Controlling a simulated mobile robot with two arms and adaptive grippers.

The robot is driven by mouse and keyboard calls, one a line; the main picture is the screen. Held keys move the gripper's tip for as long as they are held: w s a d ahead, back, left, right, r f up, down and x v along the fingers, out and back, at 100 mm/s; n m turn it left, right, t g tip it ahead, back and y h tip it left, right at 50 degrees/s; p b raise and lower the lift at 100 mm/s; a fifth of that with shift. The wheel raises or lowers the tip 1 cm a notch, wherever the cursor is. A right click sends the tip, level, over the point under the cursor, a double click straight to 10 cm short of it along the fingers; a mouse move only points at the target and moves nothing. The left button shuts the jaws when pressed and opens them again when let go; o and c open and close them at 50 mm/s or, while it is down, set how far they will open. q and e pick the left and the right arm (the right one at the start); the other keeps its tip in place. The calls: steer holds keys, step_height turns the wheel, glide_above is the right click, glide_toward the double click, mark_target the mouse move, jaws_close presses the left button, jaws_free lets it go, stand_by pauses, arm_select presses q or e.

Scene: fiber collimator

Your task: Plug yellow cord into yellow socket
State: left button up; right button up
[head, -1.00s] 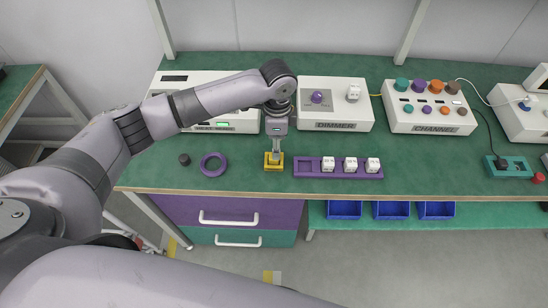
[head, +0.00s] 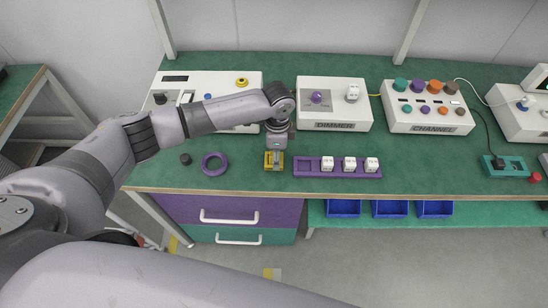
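My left gripper (head: 274,164) points down at a small yellow holder (head: 267,168) near the front edge of the bench. Its fingers are at or in the holder; whether they are open or shut, and whether they touch anything, is too small to tell. A short yellow cord (head: 376,95) shows between the dimmer box (head: 335,112) and the channel box (head: 427,120). A yellow round part (head: 241,82) sits at the top right of the left box; I cannot tell whether it is a socket. My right gripper is out of view.
A purple rack (head: 307,170) with white plugs lies right of the gripper. A purple ring (head: 213,164) and a dark knob (head: 185,159) lie to its left. The left box (head: 215,80) stands behind my arm. A teal holder (head: 517,167) is at far right. Bench between rack and teal holder is clear.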

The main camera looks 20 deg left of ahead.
arm_select(q)
steer(key=shift+s+f, duration=0.15)
steer(key=shift+s, duration=0.05)
steer(key=c, duration=1)
jaws_close()
step_height(320, 180, up, 20)
steer(key=b, duration=0.2)
steer(key=shift+w+r, duration=0.2)
